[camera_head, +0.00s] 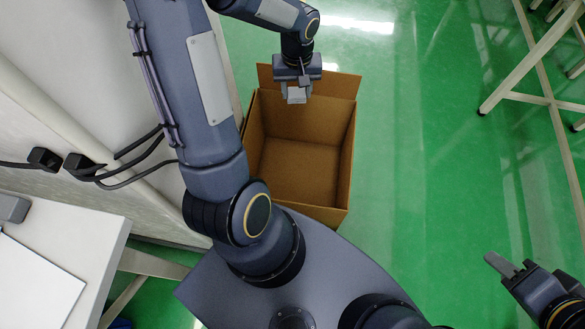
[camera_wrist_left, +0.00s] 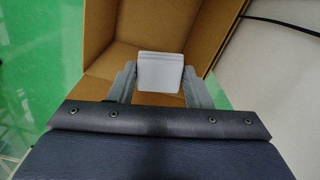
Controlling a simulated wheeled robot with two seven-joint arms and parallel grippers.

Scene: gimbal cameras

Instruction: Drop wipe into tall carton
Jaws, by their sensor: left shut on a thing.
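The tall carton (camera_head: 302,172) is an open brown cardboard box on the green floor, and its inside looks empty. It also shows in the left wrist view (camera_wrist_left: 215,28). My left gripper (camera_head: 296,92) is over the far end of the carton's opening, near the raised far flap. It is shut on the wipe (camera_head: 296,96), a small white block-like piece. In the left wrist view the wipe (camera_wrist_left: 160,74) sits between the two fingers, with the carton behind it. My right gripper (camera_head: 500,268) is at the lower right, away from the carton; its finger gap is unclear.
A white table (camera_head: 60,260) stands at the lower left, and a pale wall or cabinet with black cables (camera_head: 110,170) is left of the carton. A pale metal frame (camera_head: 530,70) stands at the upper right. The green floor right of the carton is clear.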

